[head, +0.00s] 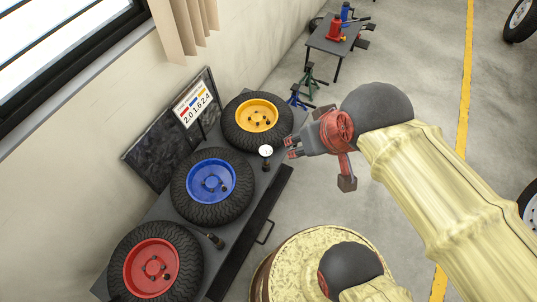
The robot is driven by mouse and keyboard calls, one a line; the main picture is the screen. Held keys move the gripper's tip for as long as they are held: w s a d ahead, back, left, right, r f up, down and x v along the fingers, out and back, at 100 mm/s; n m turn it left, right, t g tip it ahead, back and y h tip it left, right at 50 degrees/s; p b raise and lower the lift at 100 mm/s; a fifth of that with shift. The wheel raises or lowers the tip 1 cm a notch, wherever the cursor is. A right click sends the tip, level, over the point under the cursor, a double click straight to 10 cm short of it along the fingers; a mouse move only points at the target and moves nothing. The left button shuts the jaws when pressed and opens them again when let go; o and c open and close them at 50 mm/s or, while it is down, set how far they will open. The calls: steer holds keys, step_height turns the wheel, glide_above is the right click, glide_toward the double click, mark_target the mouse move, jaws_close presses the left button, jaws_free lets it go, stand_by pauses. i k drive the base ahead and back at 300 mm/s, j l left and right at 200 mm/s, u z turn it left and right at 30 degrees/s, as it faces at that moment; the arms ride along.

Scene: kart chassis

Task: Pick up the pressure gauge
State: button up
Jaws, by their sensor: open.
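The pressure gauge (265,151) shows a round white dial on a dark stem. It stands on the dark bench (238,236), near its right edge, between the yellow-hubbed and blue-hubbed tires. My gripper (289,148) is open and empty, a little to the right of the gauge in the head view. Its fingertips point left toward the gauge and look apart from it. The height difference between them is hard to tell.
Tires with yellow (257,116), blue (210,181) and red (151,267) hubs lie on the bench. A small dark cylinder (215,241) stands near its front edge. A number sign (194,102) stands behind. Jack stands (311,80) and a small table (337,42) are farther back.

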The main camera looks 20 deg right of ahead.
mark_target(266, 151)
steer(key=k+j+u, duration=0.15)
steer(key=u, duration=1.85)
steer(key=k+l, duration=0.1)
steer(key=l, duration=0.25)
steer(key=k+l, duration=0.1)
steer(key=l, duration=0.3)
steer(key=k+l, duration=0.1)
steer(key=l, duration=0.25)
steer(key=k+l, duration=0.15)
steer(key=l, duration=0.25)
steer(key=k+l, duration=0.1)
steer(key=l, duration=0.25)
steer(key=k+l, duration=0.1)
steer(key=l, duration=0.3)
